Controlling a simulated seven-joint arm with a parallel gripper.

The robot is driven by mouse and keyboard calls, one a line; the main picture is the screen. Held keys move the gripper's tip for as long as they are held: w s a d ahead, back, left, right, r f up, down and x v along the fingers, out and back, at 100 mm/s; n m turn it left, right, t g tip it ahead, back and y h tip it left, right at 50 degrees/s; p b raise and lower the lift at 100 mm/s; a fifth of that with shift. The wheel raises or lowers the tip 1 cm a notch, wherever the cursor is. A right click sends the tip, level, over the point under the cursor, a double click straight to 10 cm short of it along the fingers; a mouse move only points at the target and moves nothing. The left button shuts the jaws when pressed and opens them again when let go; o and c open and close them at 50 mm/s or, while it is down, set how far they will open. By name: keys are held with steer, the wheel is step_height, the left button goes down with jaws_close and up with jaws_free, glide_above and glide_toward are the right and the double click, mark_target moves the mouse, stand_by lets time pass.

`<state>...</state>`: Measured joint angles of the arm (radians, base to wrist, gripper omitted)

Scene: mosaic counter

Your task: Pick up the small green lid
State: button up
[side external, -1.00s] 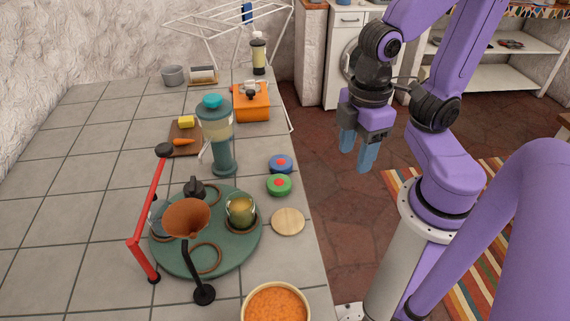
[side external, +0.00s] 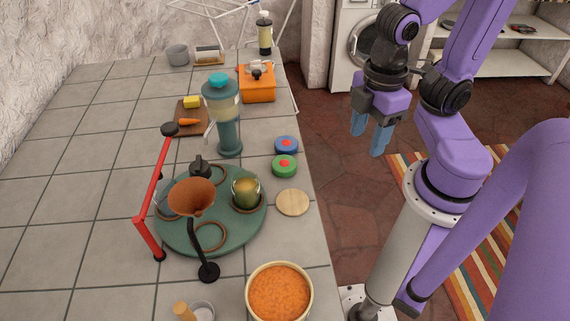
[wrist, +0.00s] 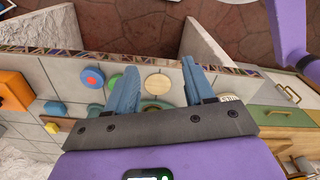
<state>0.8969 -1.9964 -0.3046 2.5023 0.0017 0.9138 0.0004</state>
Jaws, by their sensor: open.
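The small green lid (side external: 284,166) lies flat near the right edge of the tiled counter, with a red patch on top. A blue lid (side external: 286,145) with a red patch lies just behind it. My gripper (side external: 369,140) is open and empty, out past the counter's right edge and above the floor, to the right of the green lid and apart from it. In the wrist view the green lid (wrist: 112,80) is partly hidden behind the left finger. The blue lid (wrist: 93,78) shows to its left.
A round wooden disc (side external: 292,202) lies in front of the green lid. A teal blender (side external: 227,125) stands to its left. A green round tray (side external: 173,237) holds a funnel and jars. A bowl of orange soup (side external: 279,291) stands at the front. An orange box (side external: 257,88) is farther back.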

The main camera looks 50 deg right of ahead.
stand_by(0.3)
steer(key=o, duration=0.7)
step_height(320, 180, up, 3)
steer(key=m+h, duration=0.2)
steer(key=m, duration=2.9)
glide_above(284, 163)
steer(key=a, duration=0.3)
steer(key=d+f, duration=0.1)
steer(key=f, duration=0.4)
steer(key=d+f, duration=0.1)
steer(key=f, duration=0.5)
steer(key=d+f, duration=0.1)
steer(key=f, duration=0.4)
steer(key=shift+f, duration=0.3)
